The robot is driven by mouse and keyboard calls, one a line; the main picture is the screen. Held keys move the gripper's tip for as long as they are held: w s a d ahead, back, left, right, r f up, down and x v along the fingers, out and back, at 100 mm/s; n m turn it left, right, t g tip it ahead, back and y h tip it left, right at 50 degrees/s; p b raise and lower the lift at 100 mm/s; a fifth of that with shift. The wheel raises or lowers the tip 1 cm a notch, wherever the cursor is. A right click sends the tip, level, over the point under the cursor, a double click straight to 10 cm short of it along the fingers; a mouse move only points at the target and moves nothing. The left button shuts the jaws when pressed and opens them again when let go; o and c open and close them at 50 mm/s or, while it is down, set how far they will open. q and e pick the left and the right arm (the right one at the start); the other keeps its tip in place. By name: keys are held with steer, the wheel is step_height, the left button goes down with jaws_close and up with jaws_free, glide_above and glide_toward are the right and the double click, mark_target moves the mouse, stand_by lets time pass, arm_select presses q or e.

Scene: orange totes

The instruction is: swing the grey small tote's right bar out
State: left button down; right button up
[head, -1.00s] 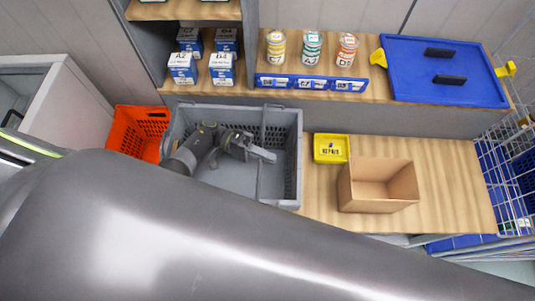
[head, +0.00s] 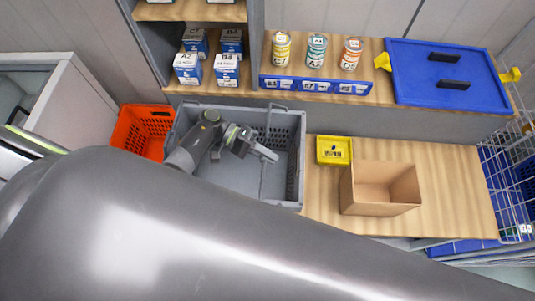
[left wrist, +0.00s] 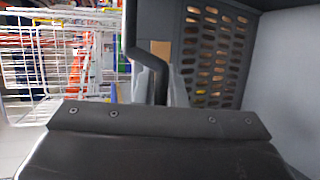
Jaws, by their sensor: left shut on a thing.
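The grey small tote (head: 299,170) stands on the left end of the wooden worktop in the head view. Its perforated wall fills the upper right of the left wrist view (left wrist: 236,50). Its right bar, a thin bent bar (head: 268,122), crosses the tote's inside near the right wall. In the left wrist view the bar appears dark (left wrist: 131,32) and runs down between the fingers. My left gripper (head: 268,154) reaches over the tote and is shut on the bar; the fingers (left wrist: 161,88) show either side of it. My right gripper is not in view.
An orange tote (head: 128,136) stands left of the grey one. A yellow bin (head: 333,150) and an open cardboard box (head: 381,210) are to its right. A shelf behind holds cans and a blue lid (head: 450,85). My own large arm link covers the foreground.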

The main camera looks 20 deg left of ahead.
arm_select(q)
steer(key=c, duration=1.5)
jaws_free()
steer(key=b+v, duration=0.5)
steer(key=v, duration=1.2)
steer(key=shift+a, duration=0.2)
